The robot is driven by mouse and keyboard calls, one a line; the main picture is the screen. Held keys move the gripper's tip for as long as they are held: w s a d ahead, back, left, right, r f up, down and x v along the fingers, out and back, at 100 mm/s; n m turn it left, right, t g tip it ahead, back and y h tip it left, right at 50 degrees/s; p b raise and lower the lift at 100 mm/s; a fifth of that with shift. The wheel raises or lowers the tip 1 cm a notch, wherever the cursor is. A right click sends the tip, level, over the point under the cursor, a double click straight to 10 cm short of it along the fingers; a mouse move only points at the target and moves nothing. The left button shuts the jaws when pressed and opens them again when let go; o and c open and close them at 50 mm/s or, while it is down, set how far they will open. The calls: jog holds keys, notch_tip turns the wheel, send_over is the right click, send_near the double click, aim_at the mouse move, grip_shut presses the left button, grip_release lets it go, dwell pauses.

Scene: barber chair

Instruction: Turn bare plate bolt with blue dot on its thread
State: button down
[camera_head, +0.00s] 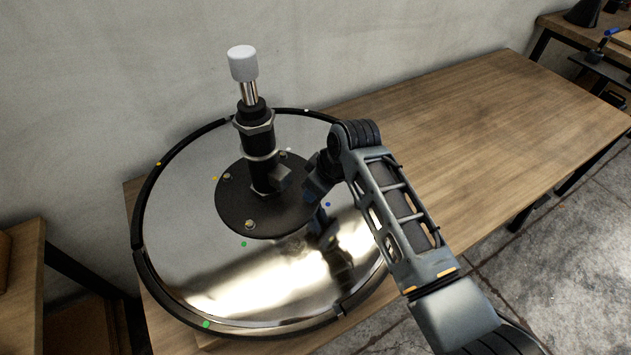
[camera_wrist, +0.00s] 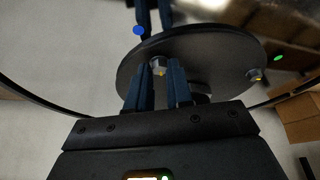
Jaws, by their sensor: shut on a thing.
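The black round plate (camera_head: 232,205) sits on the shiny disc base and carries several hex bolts. In the wrist view, a silver hex bolt (camera_wrist: 159,64) with a yellowish tip stands between the fingertips of my gripper (camera_wrist: 158,72), one finger on each side, shut on it. A blue dot (camera_wrist: 139,31) shows just beyond that bolt, on the shiny base outside the plate's edge. In the head view, the blue dot (camera_head: 328,205) lies right of the plate, beside my gripper (camera_head: 311,192), which hides this bolt. Another bolt (camera_wrist: 254,75) is near a green dot (camera_wrist: 278,58).
A black column (camera_head: 262,140) with a white cap rises from the plate, close to my gripper. Other bolts (camera_head: 250,224) stand on the plate's left and front. The black-rimmed base (camera_head: 180,260) rests on a wooden table (camera_head: 480,115), clear on the right.

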jog(key=m, duration=0.2)
jog(key=m+t+h, duration=0.1)
jog(key=m, duration=0.2)
jog(key=shift+s+a+m+t+h, duration=0.2)
jog(key=shift+m+t+h, duration=0.1)
jog(key=m, duration=0.2)
jog(key=m+h, duration=0.1)
jog(key=m, duration=0.1)
jog(key=m+h, duration=0.1)
jog(key=m, duration=0.1)
jog(key=shift+a+t, duration=0.25)
jog(key=shift+t, duration=0.05)
jog(key=c, duration=1)
grip_release()
jog(key=shift+v, duration=3.9)
jog(key=shift+a, duration=0.1)
